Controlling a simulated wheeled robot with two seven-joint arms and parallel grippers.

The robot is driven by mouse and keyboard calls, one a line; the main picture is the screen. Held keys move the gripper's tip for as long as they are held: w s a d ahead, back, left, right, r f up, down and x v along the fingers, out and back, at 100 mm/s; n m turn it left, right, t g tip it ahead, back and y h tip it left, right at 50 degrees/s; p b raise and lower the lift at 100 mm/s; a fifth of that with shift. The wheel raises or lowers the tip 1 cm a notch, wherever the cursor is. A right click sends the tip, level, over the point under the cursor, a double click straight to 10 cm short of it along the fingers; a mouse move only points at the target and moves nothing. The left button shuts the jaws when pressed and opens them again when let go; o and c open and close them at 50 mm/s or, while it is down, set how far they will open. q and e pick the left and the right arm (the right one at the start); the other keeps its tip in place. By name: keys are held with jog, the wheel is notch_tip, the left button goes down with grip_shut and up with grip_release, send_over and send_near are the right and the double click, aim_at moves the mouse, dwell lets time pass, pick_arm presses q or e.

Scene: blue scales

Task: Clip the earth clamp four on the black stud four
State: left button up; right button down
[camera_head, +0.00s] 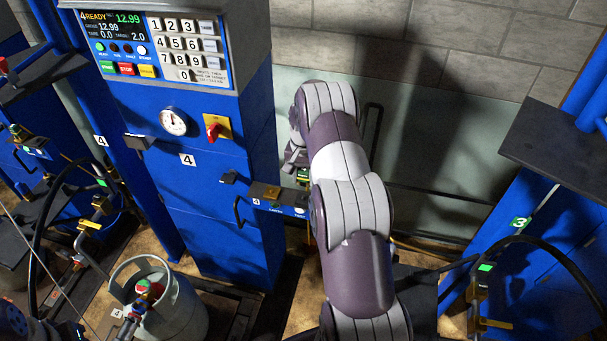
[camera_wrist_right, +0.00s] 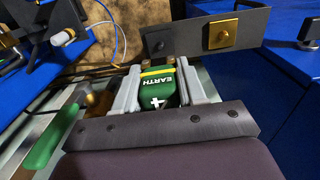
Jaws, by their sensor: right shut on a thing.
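The green earth clamp four (camera_wrist_right: 158,97), with a yellow band and the words EARTH 4, sits between the fingers of my right gripper (camera_wrist_right: 160,85) in the right wrist view. The gripper is shut on it. In the head view my right gripper (camera_head: 298,165) is mostly hidden behind my own arm, right of the blue scale cabinet. I cannot tell whether this is black stud four. My left gripper is not in view.
The scale cabinet (camera_head: 225,225) carries a dark bracket labelled 4 (camera_head: 272,197) with a brass block. A grey gas cylinder (camera_head: 182,315) stands at lower left. Another blue station labelled 3 (camera_head: 560,235) is at right. In the wrist view a green handle (camera_wrist_right: 50,140) lies left of the fingers.

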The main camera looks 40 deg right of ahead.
aim_at(304, 196)
jog(key=shift+s+r, duration=0.1)
jog(key=shift+s, duration=0.1)
jog(key=shift+w+f, duration=0.35)
jog(key=shift+f, duration=0.1)
jog(key=shift+f+b, duration=0.3)
jog(key=shift+b, duration=0.05)
notch_tip(304, 196, down, 2)
jog(key=shift+s+f+b, duration=0.1)
jog(key=shift+s+b, duration=0.05)
jog(key=shift+b, duration=0.65)
jog(key=shift+f+b, duration=0.7)
jog(key=shift+f, duration=0.5)
jog(key=shift+f+b, duration=0.6)
